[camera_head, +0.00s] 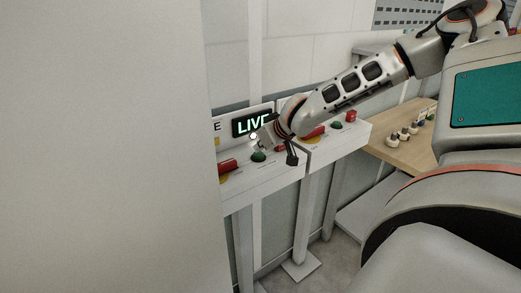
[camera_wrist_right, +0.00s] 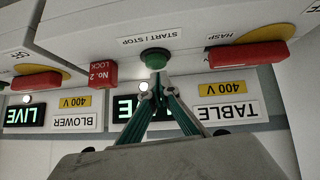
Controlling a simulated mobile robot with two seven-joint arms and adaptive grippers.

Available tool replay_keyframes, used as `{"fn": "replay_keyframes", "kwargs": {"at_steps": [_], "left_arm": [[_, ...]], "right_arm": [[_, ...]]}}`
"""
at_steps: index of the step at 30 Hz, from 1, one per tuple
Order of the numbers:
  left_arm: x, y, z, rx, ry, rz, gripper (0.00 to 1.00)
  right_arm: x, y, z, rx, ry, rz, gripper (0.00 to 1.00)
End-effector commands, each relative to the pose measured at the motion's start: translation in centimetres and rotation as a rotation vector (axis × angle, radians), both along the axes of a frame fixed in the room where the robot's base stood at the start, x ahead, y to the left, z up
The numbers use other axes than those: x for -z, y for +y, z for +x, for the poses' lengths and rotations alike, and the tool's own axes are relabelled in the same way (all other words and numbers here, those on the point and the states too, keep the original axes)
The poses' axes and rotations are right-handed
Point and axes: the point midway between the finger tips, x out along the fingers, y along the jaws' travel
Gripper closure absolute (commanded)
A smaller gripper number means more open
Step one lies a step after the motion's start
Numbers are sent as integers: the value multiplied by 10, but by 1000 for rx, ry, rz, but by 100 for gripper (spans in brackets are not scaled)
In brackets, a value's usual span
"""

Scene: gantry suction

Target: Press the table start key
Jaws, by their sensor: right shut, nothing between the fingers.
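The table start key is a green round button (camera_head: 258,156) on the front panel of the left unit, by the LIVE display (camera_head: 250,124). In the right wrist view, which is upside down, the green key (camera_wrist_right: 157,54) is beside the START / STOP label, above the TABLE sign (camera_wrist_right: 226,112). My right gripper (camera_head: 262,146) is over the panel at this key. In the wrist view its fingertips (camera_wrist_right: 158,80) are shut and empty, right at the key's edge; I cannot tell whether they touch it. My left gripper is not in view.
A wooden bench (camera_head: 405,150) stands right. A pale wall or panel (camera_head: 105,150) blocks the left.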

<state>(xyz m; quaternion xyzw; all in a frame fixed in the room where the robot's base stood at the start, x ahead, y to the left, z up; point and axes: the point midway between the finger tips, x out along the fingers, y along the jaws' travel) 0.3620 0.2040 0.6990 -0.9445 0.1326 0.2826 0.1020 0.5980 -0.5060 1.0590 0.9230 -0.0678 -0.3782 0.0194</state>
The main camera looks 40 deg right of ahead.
Motion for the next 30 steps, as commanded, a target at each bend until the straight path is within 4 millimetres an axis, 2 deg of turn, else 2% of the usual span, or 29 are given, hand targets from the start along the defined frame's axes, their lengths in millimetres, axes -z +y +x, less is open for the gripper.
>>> {"fn": "replay_keyframes", "kwargs": {"at_steps": [6, 17, 30], "left_arm": [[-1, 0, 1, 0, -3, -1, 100], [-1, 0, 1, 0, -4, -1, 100], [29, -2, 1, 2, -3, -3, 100]], "right_arm": [[10, -1, 0, 0, -2, -2, 100], [12, -1, 0, 0, -2, -2, 100], [38, -2, -1, 0, 2, 0, 100]]}}
